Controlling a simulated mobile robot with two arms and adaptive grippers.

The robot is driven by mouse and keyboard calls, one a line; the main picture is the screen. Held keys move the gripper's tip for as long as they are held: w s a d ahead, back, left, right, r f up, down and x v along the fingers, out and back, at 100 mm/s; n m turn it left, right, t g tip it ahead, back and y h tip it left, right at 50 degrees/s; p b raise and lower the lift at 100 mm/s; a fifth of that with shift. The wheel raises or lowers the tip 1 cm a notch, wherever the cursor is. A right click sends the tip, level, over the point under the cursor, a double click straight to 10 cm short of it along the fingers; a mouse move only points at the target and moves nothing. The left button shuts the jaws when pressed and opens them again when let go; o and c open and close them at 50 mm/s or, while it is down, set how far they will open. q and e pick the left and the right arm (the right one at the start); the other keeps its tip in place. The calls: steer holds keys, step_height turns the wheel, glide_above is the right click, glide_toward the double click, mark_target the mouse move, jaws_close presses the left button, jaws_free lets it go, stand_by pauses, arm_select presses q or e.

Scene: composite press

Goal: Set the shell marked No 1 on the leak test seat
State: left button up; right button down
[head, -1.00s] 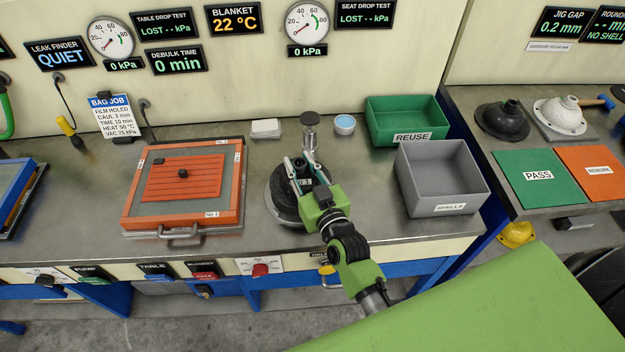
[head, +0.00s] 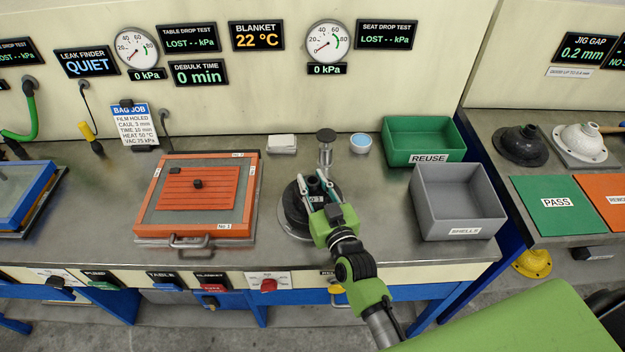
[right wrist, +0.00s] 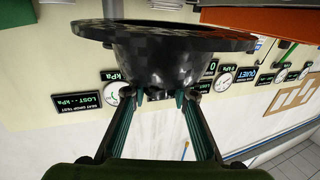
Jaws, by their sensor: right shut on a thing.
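The black shell (head: 291,213), with a checkered weave, a wide flange and a domed body, is at the middle of the bench in the head view. A label ending in "1" shows between the fingers. My right gripper (head: 317,188) is shut on the shell's neck. In the right wrist view the shell (right wrist: 165,60) appears inverted, with its flange at the top and its neck between the fingertips (right wrist: 165,95). A grey round rim shows around the shell in the head view; the seat is mostly hidden, and I cannot tell whether the shell touches it. My left gripper is out of view.
A capped metal cylinder (head: 325,153) stands close behind the shell. The orange-framed press (head: 244,212) lies left, the grey SHELLS bin (head: 459,225) right, the green REUSE bin (head: 424,133) behind it. A blue-topped dish (head: 360,144) and white block (head: 282,145) stand at the back.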

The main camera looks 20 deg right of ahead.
mark_target(312, 180)
stand_by(0.8)
steer(key=shift+f, duration=0.1)
steer(key=shift+f+b, duration=0.45)
steer(key=shift+f, duration=0.45)
steer(key=shift+r+p, duration=2.6)
steer(key=shift+r, duration=0.05)
